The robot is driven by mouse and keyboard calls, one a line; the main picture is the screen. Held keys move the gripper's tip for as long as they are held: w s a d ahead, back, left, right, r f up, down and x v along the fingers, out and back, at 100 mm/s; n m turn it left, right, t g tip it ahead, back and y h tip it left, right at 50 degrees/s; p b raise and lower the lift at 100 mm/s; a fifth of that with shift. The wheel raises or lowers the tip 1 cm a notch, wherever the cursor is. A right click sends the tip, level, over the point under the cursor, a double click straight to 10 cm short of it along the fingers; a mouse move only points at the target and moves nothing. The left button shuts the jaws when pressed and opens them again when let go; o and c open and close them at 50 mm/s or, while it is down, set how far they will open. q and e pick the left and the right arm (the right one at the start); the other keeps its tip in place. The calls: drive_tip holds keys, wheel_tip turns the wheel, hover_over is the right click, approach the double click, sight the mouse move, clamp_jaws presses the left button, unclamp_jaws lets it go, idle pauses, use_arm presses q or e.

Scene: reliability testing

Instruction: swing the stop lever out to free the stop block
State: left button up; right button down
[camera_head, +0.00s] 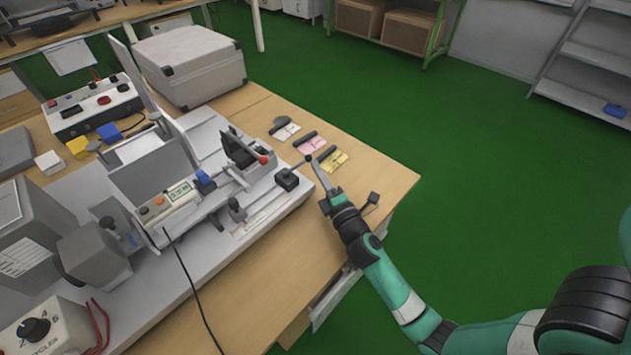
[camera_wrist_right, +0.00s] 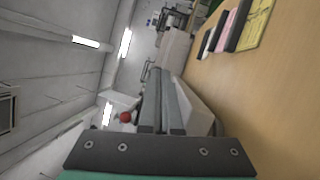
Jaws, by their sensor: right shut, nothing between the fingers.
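A black stop block (camera_head: 287,179) sits on the right end of the grey test fixture (camera_head: 262,205). A small dark ball knob (camera_head: 308,158) shows just right of the block, at the tip of my right gripper; it looks like the stop lever's end, but I cannot tell whether the fingers touch it. My right gripper (camera_head: 315,168) is shut and empty, reaching in from the lower right over the table's right side. Its closed fingers (camera_wrist_right: 165,108) also fill the middle of the right wrist view. My left gripper is not in view.
A red knob (camera_head: 263,160) on a black clamp stands left of the stop block; a red ball (camera_wrist_right: 125,117) shows beside the fingers in the wrist view. Pink (camera_head: 311,144) and yellow (camera_head: 335,161) cards lie behind the gripper. A grey case (camera_head: 190,65) stands farther back.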

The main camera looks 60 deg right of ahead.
drive_tip(key=shift+s+a+f, duration=0.1)
drive_tip(key=shift+a, duration=0.1)
drive_tip(key=shift+s+a+f+b, duration=0.35)
drive_tip(key=shift+a+b, duration=0.1)
drive_tip(key=shift+a, duration=0.1)
drive_tip(key=shift+s+a+f+b, duration=0.2)
drive_tip(key=shift+s+a+b, duration=0.15)
drive_tip(key=shift+a+b, duration=0.15)
drive_tip(key=s, duration=0.1)
drive_tip(key=s+a, duration=0.1)
drive_tip(key=s, duration=0.3)
drive_tip(key=shift+a+f, duration=0.35)
drive_tip(key=shift+f, duration=0.05)
drive_tip(key=s, duration=0.4)
drive_tip(key=shift+s+f, duration=0.2)
drive_tip(key=shift+f, duration=0.05)
drive_tip(key=shift+s+a+f, duration=0.1)
drive_tip(key=shift+s+a, duration=0.25)
drive_tip(key=shift+s, duration=0.15)
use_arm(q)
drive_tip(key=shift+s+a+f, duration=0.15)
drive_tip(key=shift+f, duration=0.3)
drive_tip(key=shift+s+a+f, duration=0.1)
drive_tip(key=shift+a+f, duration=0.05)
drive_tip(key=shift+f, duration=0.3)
use_arm(e)
drive_tip(key=shift+d, duration=0.1)
